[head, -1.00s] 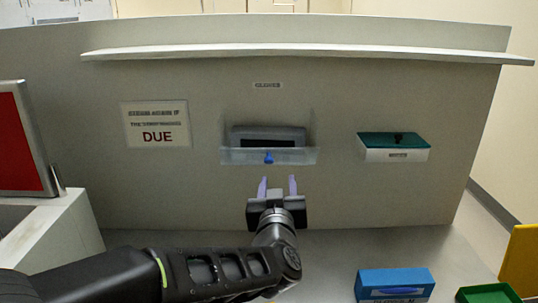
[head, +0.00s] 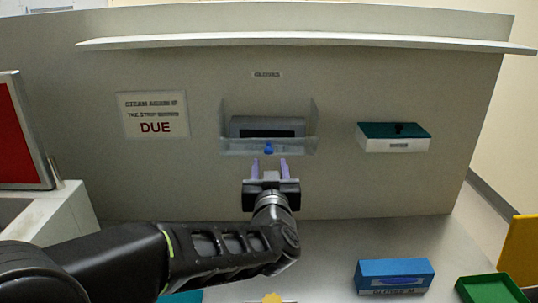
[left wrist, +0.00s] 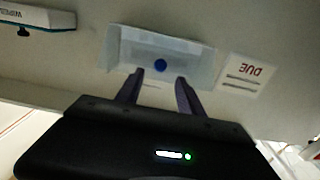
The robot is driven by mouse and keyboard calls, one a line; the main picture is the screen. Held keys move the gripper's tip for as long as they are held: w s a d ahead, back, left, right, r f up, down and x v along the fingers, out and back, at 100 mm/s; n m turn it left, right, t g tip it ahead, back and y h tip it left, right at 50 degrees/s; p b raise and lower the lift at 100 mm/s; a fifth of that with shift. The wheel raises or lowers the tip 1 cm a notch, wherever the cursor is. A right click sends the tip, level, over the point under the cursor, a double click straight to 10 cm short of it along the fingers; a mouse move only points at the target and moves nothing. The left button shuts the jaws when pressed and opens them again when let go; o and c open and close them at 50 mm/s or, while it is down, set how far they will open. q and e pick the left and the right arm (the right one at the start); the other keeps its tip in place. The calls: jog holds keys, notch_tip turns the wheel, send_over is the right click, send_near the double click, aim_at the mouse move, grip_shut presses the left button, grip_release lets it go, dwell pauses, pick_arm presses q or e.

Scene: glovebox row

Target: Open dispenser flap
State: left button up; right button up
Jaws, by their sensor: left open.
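The glove dispenser (head: 267,128) is mounted on the grey panel under a small label. It has a clear flap (head: 240,147) across its lower front with a blue knob (head: 268,148). In the left wrist view the flap (left wrist: 190,50) looks pale and see-through, and the blue knob (left wrist: 160,65) shows just past my fingertips. My left gripper (head: 269,163) is open, its two purple fingers pointing at the knob from just below, one on each side. A gap seems to remain between the fingertips and the knob. My right gripper is not in view.
A white wipes box with a green lid (head: 394,136) hangs to the right. A "DUE" sign (head: 155,115) is at the left. A shelf (head: 300,45) runs above. A blue box (head: 395,276) and a green tray (head: 490,289) sit on the bench at lower right.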

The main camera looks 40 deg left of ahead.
aim_at(269, 152)
pick_arm(q)
jog(key=x, duration=0.6)
jog(key=shift+w+a+p, duration=0.1)
jog(key=shift+p, duration=0.3)
jog(key=shift+c, duration=0.2)
grip_shut()
dwell(0.8)
